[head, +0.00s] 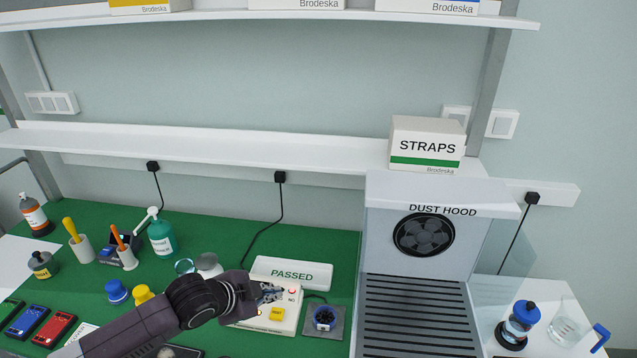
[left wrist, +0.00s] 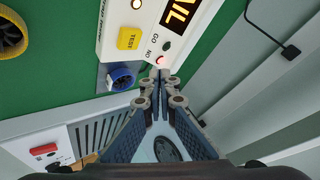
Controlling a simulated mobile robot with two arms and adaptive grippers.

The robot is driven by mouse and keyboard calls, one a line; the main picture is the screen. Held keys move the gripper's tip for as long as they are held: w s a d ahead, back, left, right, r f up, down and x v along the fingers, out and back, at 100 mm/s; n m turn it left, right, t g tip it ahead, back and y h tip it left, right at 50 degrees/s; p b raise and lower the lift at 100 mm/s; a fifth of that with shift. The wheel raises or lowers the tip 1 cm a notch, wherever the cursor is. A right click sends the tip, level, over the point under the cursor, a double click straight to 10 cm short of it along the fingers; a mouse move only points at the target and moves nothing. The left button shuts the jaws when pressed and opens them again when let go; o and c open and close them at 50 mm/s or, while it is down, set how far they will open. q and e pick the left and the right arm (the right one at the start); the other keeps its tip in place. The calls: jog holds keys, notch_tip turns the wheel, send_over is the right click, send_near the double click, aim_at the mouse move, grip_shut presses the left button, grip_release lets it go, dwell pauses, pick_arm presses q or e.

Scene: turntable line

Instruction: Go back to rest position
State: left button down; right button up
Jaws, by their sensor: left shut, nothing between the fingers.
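My left gripper (head: 272,293) is shut and empty, above the right part of the white tester box (head: 258,322). In the left wrist view the closed fingertips (left wrist: 160,78) show near the tester's edge, by its GO and NO lights. I cannot tell whether they touch it. The tester's yellow TEST button (left wrist: 130,38) is clear of the fingers. Its display (left wrist: 178,14) reads what looks like FAIL, and a red light (left wrist: 161,60) glows. A small round dark and blue part (head: 324,318) sits on a grey plate (head: 338,332) beside the tester. My right gripper is not in view.
A PASSED tray (head: 291,273) lies behind the tester. The dust hood (head: 440,225) stands to the right. Bottles, pen cups, phones and a yellow knob (head: 142,294) stand at left. A shelf (head: 220,147) with a STRAPS box (head: 427,143) runs above the green mat (head: 225,233).

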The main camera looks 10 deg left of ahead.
pick_arm(q)
jog(key=s+d+f+n, duration=0.1)
jog(key=s+d, duration=0.1)
jog(key=s, duration=0.2)
jog(key=s+d+f+n+g, duration=0.1)
jog(key=s+d+n, duration=0.1)
jog(key=s, duration=0.3)
jog(key=s+d+f+n, duration=0.1)
jog(key=s+d+f, duration=0.1)
jog(key=s, duration=0.3)
jog(key=shift+d+n+g, duration=0.1)
jog(key=shift+n+g, duration=0.2)
jog(key=s+a+f+n+g+y, duration=0.1)
jog(key=s+a+n+g+y, duration=0.1)
jog(key=s+a+n, duration=0.45)
jog(key=s+a+f+n+g+y, duration=0.1)
jog(key=s+a+f+y, duration=0.15)
jog(key=s, duration=0.75)
notch_tip(320, 180, down, 30)
jog(key=s+g+b, duration=0.1)
jog(key=s+b, duration=0.2)
jog(key=b, duration=0.1)
jog(key=s+a+f+g+b, duration=0.1)
jog(key=s+a+f+b, duration=0.2)
jog(key=s+f, duration=1.3)
notch_tip(320, 180, down, 3)
jog(key=shift+s+a+r+g, duration=0.1)
jog(key=shift+s+a+g, duration=0.05)
jog(key=shift+g, duration=0.15)
